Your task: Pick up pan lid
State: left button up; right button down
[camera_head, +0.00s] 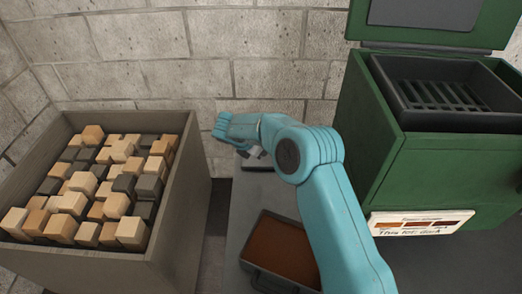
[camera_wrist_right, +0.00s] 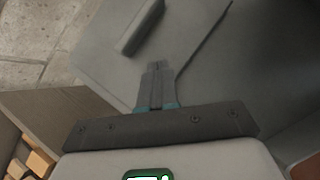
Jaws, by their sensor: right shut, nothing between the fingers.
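The pan lid looks to be the flat grey plate (camera_wrist_right: 105,55) with a raised bar handle (camera_wrist_right: 141,27) in the right wrist view. In the head view a dark bar (camera_head: 256,168) shows just below my right gripper (camera_head: 255,153), mostly behind my arm. My right gripper also shows in the wrist view (camera_wrist_right: 157,66); its fingers are shut and empty. They point toward the plate, with the handle ahead of the tips. I cannot tell how high they are above it. The open pan (camera_head: 285,250) has a brown inside and is partly hidden by my right arm. My left gripper is not in view.
A grey bin (camera_head: 178,215) full of pale and dark blocks stands at the left. A green grill box (camera_head: 440,170) with a raised lid and a dark grate stands at the right, with a label on its front. A block wall closes the back.

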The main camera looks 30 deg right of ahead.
jog(key=d, duration=0.2)
jog(key=w+d, duration=0.1)
jog(key=d, duration=0.2)
jog(key=d+f, duration=0.1)
jog(key=d, duration=0.1)
jog(key=shift+w+d, duration=0.3)
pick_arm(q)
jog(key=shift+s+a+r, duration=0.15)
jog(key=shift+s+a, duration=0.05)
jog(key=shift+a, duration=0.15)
pick_arm(e)
jog(key=shift+f, duration=0.15)
jog(key=shift+f, duration=0.1)
jog(key=shift+s+a, duration=0.1)
jog(key=shift+a, duration=0.15)
jog(key=a, duration=0.3)
jog(key=shift+s+f, duration=0.2)
jog(key=shift+a+r, duration=0.1)
jog(key=shift+a, duration=0.05)
jog(key=shift+s+r, duration=0.1)
jog(key=shift+r, duration=0.05)
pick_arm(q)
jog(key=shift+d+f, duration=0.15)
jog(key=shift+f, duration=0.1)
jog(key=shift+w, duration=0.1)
